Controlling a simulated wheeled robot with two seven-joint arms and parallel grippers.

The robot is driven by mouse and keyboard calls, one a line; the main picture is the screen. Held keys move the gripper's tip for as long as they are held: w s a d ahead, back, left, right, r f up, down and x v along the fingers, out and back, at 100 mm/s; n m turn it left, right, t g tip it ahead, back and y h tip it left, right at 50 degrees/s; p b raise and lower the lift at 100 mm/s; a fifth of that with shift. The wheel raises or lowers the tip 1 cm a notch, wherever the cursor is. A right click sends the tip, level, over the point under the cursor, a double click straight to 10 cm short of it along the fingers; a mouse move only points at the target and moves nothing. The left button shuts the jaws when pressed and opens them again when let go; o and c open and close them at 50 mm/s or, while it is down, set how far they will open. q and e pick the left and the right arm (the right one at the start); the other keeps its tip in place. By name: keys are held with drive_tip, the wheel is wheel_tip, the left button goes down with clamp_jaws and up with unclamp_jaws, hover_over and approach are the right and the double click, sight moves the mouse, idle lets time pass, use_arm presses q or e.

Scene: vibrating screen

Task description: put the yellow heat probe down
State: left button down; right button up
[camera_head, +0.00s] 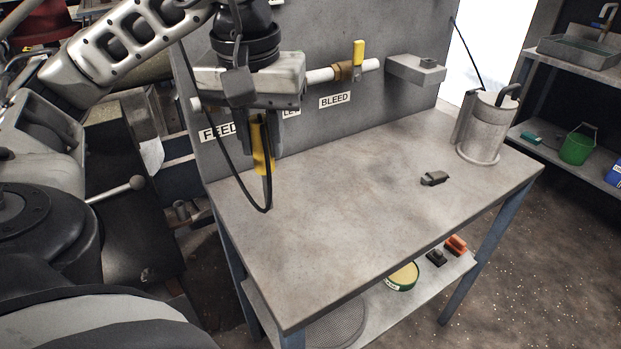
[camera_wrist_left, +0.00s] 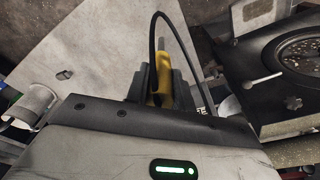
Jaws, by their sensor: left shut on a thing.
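The yellow heat probe (camera_head: 262,150) is held upright in my left gripper (camera_head: 262,152), its metal tip pointing down over the left part of the grey table (camera_head: 350,200). A black cable loops down beside it. I cannot tell for certain whether the tip touches the tabletop. In the left wrist view the yellow probe (camera_wrist_left: 163,75) sits between the dark fingers of the left gripper (camera_wrist_left: 160,85). My right gripper is not in view.
A panel with a pipe, a yellow-handled valve (camera_head: 358,55) and labels stands behind the table. A metal cylinder (camera_head: 486,125) stands at the table's right end. A small dark block (camera_head: 434,178) lies in front of it. The middle of the tabletop is clear.

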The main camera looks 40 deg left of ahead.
use_arm(q)
drive_tip(key=w+f+b, duration=0.1)
drive_tip(key=w+f, duration=0.7)
drive_tip(key=f, duration=0.2)
drive_tip(key=shift+d+f+b, duration=0.15)
drive_tip(key=shift+b, duration=0.2)
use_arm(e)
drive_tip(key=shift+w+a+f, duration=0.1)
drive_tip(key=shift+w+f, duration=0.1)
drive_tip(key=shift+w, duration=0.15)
use_arm(q)
drive_tip(key=shift+f, duration=0.1)
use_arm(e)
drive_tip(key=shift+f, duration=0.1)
use_arm(q)
drive_tip(key=shift+f+b, duration=0.2)
drive_tip(key=shift+b, duration=0.1)
drive_tip(key=c, duration=1.2)
unclamp_jaws()
drive_tip(key=shift+r, duration=0.15)
